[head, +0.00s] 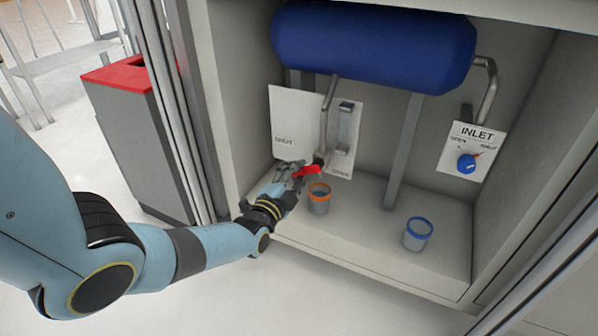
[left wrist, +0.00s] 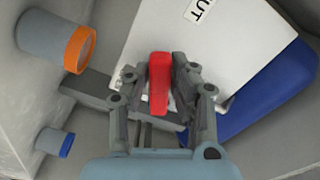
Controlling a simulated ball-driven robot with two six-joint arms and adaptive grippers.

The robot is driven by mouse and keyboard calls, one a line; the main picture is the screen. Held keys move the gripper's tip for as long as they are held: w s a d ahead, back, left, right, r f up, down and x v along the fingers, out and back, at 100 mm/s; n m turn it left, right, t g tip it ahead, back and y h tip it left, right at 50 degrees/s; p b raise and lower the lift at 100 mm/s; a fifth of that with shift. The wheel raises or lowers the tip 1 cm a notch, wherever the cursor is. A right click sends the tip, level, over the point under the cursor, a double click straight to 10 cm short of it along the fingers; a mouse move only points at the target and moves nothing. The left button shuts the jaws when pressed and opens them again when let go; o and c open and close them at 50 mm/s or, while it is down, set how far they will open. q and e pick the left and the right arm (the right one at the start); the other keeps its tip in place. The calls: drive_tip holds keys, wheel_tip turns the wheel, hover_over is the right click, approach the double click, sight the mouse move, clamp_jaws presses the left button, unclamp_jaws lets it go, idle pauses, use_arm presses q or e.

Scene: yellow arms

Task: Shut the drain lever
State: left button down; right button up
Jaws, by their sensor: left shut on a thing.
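The red drain lever (head: 307,170) sits at the lower end of the drain pipe (head: 328,112), below the blue tank (head: 374,45). My left gripper (head: 296,172) reaches in from the left and is shut on the lever. In the left wrist view, the red lever (left wrist: 159,84) stands between the two fingers of my left gripper (left wrist: 160,86). A white plate (head: 312,122) with lettering is behind the pipe; part of its wording is too small to read. My right gripper is not in view.
An orange-rimmed cup (head: 319,203) stands on the cabinet floor just below the lever. A blue-rimmed cup (head: 417,236) stands farther right. The inlet panel (head: 472,152) has a blue knob (head: 466,164). A grey post (head: 403,150) stands between the cups. A red-topped bin (head: 138,140) is outside, left.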

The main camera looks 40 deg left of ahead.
use_arm(q)
drive_tip(key=shift+s+a+r+m+p, duration=0.1)
drive_tip(key=shift+r+m+p, duration=0.25)
drive_tip(key=shift+m, duration=0.5)
drive_tip(key=shift+w+a+r+m+p, duration=0.1)
drive_tip(key=shift+r+m+p, duration=0.25)
drive_tip(key=shift+m, duration=0.55)
drive_tip(key=shift+s+r+m+p, duration=0.1)
drive_tip(key=shift+r+m+p, duration=0.1)
drive_tip(key=shift+m+p, duration=0.45)
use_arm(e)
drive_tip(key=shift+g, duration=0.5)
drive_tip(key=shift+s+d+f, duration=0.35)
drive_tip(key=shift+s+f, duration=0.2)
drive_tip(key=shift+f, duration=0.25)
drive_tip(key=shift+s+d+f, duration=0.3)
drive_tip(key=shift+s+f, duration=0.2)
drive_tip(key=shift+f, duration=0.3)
use_arm(q)
drive_tip(key=shift+m, duration=0.3)
drive_tip(key=c, duration=1.2)
unclamp_jaws()
drive_tip(key=shift+o, duration=0.2)
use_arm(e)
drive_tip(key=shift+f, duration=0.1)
use_arm(q)
drive_tip(key=v, duration=1.2)
